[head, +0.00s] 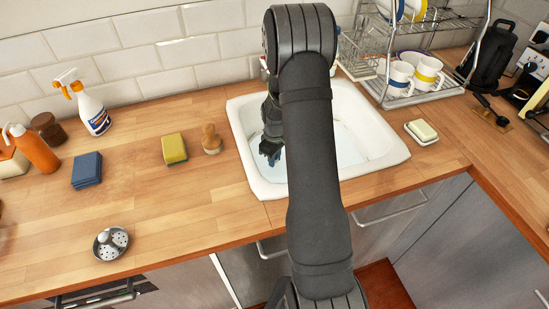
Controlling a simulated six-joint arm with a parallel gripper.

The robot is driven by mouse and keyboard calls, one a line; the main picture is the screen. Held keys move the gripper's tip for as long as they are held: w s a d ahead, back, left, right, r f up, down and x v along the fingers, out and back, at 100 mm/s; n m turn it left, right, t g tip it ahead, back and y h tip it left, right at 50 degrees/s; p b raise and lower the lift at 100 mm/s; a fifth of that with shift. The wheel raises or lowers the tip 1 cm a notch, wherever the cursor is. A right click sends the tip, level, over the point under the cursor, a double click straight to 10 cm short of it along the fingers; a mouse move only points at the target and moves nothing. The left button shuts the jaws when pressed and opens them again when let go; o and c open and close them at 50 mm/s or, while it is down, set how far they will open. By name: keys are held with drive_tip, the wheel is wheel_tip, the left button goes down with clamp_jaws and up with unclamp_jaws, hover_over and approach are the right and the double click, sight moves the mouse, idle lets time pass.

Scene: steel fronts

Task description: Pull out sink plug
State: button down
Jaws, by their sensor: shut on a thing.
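The white sink (390,160) is set into the wooden worktop. My arm reaches across it and hides the middle of the basin. My gripper (271,154) is low inside the left part of the basin, partly behind my arm. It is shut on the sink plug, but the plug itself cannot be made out. The bottom of the basin looks pale blue, as if water stands in it.
A yellow sponge (174,149) and a wooden brush (211,139) stand left of the sink. A dish rack (425,90) with mugs is behind right. A soap dish (421,133) sits at the right rim. The worktop front left of the sink is mostly clear.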

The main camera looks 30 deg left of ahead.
drive_tip(key=shift+r, duration=0.7)
idle(0.3)
drive_tip(key=shift+r, duration=2.35)
